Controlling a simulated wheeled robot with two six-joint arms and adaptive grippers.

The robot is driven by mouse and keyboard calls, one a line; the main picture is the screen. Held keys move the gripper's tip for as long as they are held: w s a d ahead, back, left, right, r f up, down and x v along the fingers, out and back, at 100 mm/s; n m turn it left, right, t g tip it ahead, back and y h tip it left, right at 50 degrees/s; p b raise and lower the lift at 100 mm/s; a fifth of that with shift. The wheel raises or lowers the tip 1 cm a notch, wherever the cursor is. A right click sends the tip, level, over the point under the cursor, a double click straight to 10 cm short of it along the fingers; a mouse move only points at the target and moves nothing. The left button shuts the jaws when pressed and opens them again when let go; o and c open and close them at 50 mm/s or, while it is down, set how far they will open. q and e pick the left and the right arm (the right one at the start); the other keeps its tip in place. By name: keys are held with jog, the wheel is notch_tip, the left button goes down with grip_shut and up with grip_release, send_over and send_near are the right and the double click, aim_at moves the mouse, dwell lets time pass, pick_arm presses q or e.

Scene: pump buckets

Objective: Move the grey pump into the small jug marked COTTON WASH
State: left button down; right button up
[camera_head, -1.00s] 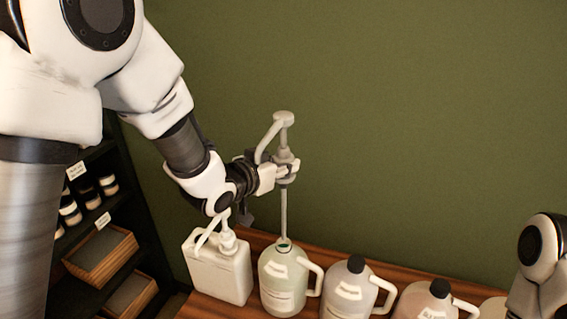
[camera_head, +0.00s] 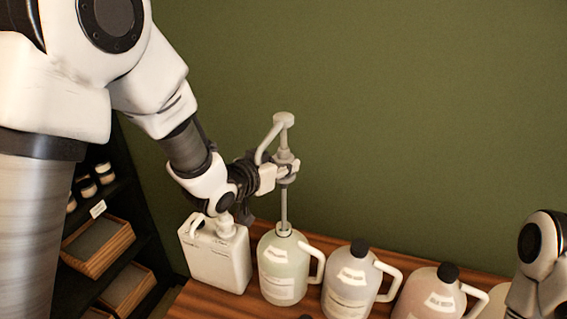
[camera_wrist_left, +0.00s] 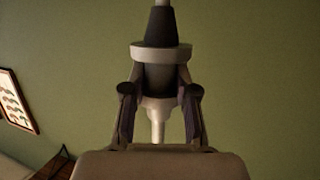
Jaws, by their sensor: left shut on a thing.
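The grey pump (camera_head: 284,121) is upright, with its spout to the left and a long thin tube pointing down. My left gripper (camera_head: 286,172) is shut around the pump's collar; the wrist view (camera_wrist_left: 161,100) shows its fingers on both sides of the dark collar. The tube's lower end meets the open mouth of a pale green jug (camera_head: 283,262); its tip is hidden there. The jug labels are too small to read, so I cannot tell which says COTTON WASH. My right gripper is out of view.
A square white canister (camera_head: 217,262) with its own white pump stands left of the green jug. A grey jug (camera_head: 348,285) and a pink jug (camera_head: 432,295), both dark-capped, stand to the right. The wooden top (camera_head: 200,303) carries them. Dark shelves (camera_head: 130,215) are at left.

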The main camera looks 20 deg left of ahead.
pick_arm(q)
jog(key=b, duration=0.5)
send_over(283, 206)
jog(key=shift+w+f, duration=0.15)
jog(key=shift+f, duration=2.75)
jog(key=shift+f, duration=0.1)
jog(key=shift+f+b, duration=0.65)
notch_tip(283, 206, down, 4)
jog(key=b, duration=0.3)
jog(key=shift+f+b, duration=0.25)
jog(key=shift+b, duration=0.1)
